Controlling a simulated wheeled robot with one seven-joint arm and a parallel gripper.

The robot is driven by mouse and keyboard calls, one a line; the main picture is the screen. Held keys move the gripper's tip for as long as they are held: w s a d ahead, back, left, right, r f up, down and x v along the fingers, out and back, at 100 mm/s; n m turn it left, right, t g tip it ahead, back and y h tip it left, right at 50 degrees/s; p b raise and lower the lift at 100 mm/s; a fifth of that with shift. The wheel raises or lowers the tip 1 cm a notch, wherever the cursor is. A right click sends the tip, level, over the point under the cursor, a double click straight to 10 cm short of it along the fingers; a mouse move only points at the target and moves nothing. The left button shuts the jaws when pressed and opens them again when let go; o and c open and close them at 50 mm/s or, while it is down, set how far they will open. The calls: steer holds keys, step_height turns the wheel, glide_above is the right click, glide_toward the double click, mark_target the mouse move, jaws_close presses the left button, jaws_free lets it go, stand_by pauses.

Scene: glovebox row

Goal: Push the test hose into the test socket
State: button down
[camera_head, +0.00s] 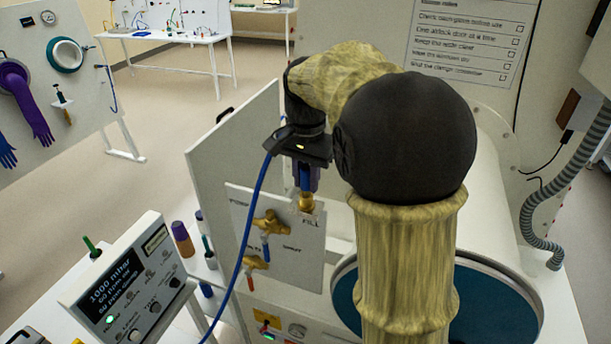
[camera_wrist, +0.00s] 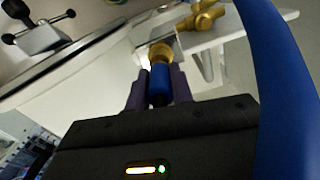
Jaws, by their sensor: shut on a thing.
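My gripper (camera_head: 304,184) is at the valve panel, with its jaws closed around the blue end of the test hose (camera_head: 305,176). The blue hose end also shows between the two dark fingers in the wrist view (camera_wrist: 159,84). A brass fitting, which appears to be the test socket (camera_head: 306,203), sits by the FILL label, directly below the hose end. In the wrist view the brass fitting (camera_wrist: 160,54) lies straight ahead of the blue end, in line with it. They appear to meet; I cannot tell how deep the hose sits.
Brass valves (camera_head: 270,224) sit left of the socket on the white panel (camera_head: 296,262). The blue hose hangs in a loop down to the left, past a control box (camera_head: 128,287) with a lit display. A large round port (camera_head: 497,300) is at the right.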

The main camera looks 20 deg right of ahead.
steer(key=shift+f+b, duration=0.35)
steer(key=shift+f, duration=0.3)
steer(key=c, duration=1.1)
jaws_free()
steer(key=shift+c, duration=0.2)
steer(key=shift+r, duration=0.15)
step_height(320, 180, up, 17)
steer(key=shift+b, duration=0.45)
